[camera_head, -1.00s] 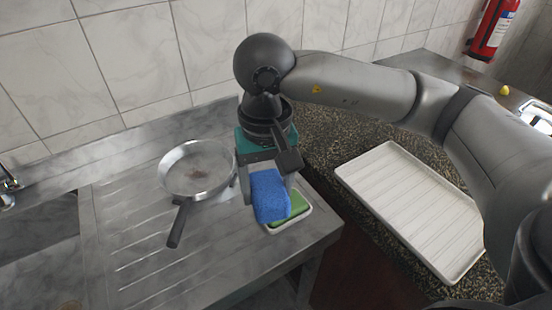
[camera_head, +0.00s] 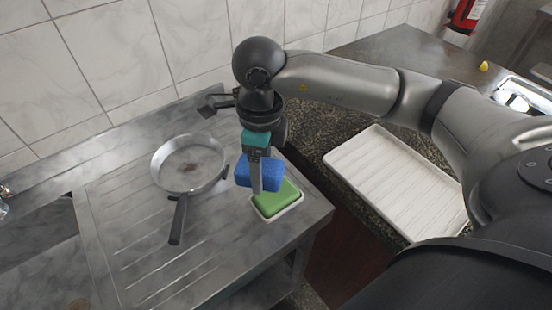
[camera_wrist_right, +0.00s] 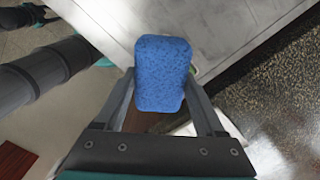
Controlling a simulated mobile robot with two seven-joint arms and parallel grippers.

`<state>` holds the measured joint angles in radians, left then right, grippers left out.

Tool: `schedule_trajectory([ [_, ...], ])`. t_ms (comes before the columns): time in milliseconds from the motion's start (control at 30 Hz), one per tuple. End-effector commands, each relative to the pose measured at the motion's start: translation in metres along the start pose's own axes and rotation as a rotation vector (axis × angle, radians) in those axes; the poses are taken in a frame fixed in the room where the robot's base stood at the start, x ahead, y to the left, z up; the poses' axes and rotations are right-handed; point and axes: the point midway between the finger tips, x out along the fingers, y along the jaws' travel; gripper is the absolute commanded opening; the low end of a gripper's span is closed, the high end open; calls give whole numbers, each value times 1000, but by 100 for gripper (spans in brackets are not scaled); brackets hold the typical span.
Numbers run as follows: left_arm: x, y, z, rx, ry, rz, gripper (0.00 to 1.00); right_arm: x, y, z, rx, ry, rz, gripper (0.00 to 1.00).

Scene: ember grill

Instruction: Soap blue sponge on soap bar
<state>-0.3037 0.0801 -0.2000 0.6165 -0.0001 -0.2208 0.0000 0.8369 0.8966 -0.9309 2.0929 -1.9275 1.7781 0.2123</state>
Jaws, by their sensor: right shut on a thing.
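The blue sponge (camera_head: 243,176) is between the fingers of my right gripper (camera_head: 257,186) in the head view. The right wrist view also shows the sponge (camera_wrist_right: 163,72), with a finger on each side of it. The green soap bar (camera_head: 279,197) lies in a small white dish (camera_head: 268,216) at the corner of the steel drainboard. The sponge appears just behind and left of the soap bar, overlapping its far edge in the picture. I cannot tell whether they touch.
A steel pan (camera_head: 188,165) with a dark handle lies on the ribbed drainboard (camera_head: 130,240), left of the sponge. A white ribbed tray (camera_head: 395,180) lies on the speckled counter at right. The tiled wall (camera_head: 120,60) is behind.

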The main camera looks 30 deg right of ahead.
Motion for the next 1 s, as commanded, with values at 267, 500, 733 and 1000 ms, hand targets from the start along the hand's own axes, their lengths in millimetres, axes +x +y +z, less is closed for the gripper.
schedule_trajectory([
  [267, -15, -1, -7, 0, 10, -1, 50, 2, -7, -8, 599, 5, -4, 27],
  [500, -26, -1, -9, 1, 11, -1, 50, 5, -13, -15, 1106, 7, -14, 27],
  [733, -33, -1, -9, 1, 11, -1, 50, 8, -17, -22, 1472, 6, -25, 27],
  [1000, -33, -1, -9, 0, 11, -1, 50, 11, -19, -24, 1613, 3, -29, 27],
])
